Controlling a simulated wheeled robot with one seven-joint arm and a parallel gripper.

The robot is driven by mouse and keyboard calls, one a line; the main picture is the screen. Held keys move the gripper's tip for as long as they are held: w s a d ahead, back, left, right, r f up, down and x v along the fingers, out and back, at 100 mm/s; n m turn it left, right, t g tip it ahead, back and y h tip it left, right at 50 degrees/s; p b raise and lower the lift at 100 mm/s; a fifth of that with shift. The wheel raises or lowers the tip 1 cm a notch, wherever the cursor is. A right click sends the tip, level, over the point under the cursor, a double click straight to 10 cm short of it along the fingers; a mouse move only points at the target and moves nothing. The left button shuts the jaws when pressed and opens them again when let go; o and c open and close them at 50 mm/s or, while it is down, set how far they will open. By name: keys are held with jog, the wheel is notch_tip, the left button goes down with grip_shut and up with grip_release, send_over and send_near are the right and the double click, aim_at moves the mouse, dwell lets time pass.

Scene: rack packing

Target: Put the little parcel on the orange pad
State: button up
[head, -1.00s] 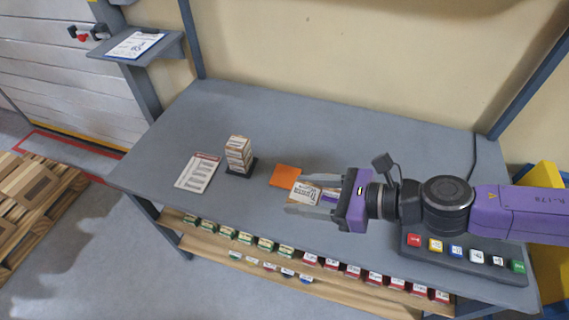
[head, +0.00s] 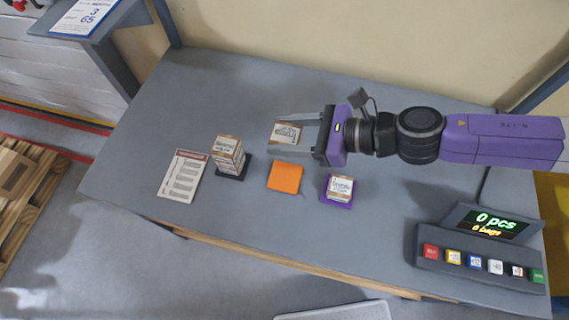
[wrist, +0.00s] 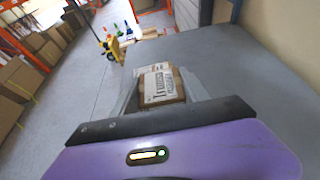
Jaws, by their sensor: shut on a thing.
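A small brown parcel with a white printed label (head: 286,133) is between the fingers of my gripper (head: 278,134). My gripper is shut on it, and it also shows in the wrist view (wrist: 160,86) between the fingertips. The flat orange pad (head: 285,178) lies bare on the table. In the head view the held parcel appears just behind the pad, not over it. How high it is above the table is hard to tell.
A purple pad (head: 325,202) with another small parcel (head: 341,189) is right of the orange pad. A stack of parcels (head: 228,152) on a dark base and a printed sheet (head: 181,175) are to the left. A button console with display (head: 482,250) is at the right.

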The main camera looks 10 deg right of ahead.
aim_at(285, 177)
notch_tip(285, 177, down, 16)
jog(key=shift+f, duration=0.2)
dwell(0.4)
jog(key=shift+f, duration=0.4)
jog(key=shift+f+b, duration=0.25)
jog(key=shift+b, duration=0.2)
jog(key=o, duration=1.4)
